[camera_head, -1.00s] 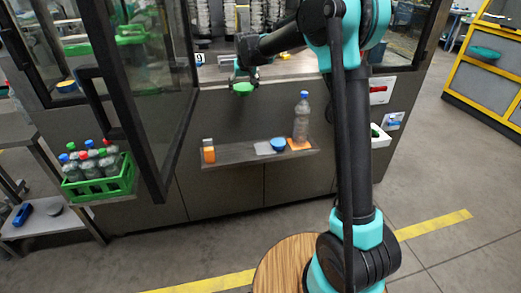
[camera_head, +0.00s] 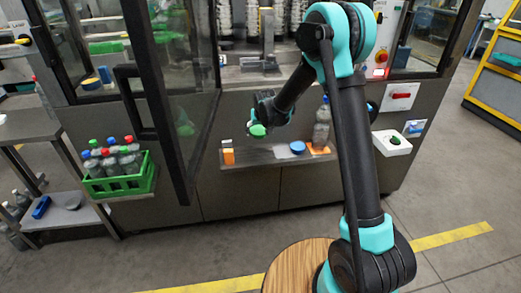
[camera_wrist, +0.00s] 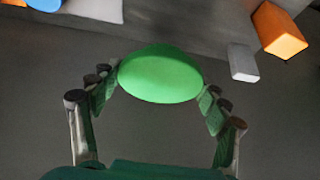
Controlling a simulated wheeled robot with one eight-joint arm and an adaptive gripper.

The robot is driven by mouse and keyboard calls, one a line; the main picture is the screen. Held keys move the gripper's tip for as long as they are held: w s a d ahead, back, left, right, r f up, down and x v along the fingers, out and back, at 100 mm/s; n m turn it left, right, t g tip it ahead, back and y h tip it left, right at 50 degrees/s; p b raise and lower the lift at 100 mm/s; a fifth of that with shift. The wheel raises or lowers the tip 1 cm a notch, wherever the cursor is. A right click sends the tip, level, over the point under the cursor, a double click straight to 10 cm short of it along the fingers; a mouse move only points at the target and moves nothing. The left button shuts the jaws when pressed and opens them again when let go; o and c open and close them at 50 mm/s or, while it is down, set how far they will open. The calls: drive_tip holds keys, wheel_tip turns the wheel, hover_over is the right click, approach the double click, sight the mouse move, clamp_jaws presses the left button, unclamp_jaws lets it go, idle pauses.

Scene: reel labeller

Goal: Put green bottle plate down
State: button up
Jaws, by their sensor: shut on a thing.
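The green bottle plate is a round green disc (camera_wrist: 160,78) held between the two fingers of my gripper (camera_wrist: 160,92) in the wrist view. In the head view the green plate (camera_head: 258,130) shows at the tip of my gripper (camera_head: 257,120), in front of the machine and above the left half of the shelf (camera_head: 250,157). The plate appears apart from the shelf in both views. My gripper is shut on the plate's edges.
The shelf carries an orange and white block (camera_head: 228,155) at its left, a blue round piece (camera_head: 297,147), and a clear bottle (camera_head: 321,125) on an orange piece at its right. An open door (camera_head: 160,90) stands left. A green crate (camera_head: 120,185) holds several bottles.

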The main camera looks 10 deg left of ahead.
sight(259, 152)
wheel_tip(259, 152, down, 10)
drive_tip(key=shift+f, duration=0.2)
idle(0.4)
drive_tip(key=o, duration=1.3)
drive_tip(key=shift+f, duration=0.1)
drive_tip(key=shift+c, duration=0.2)
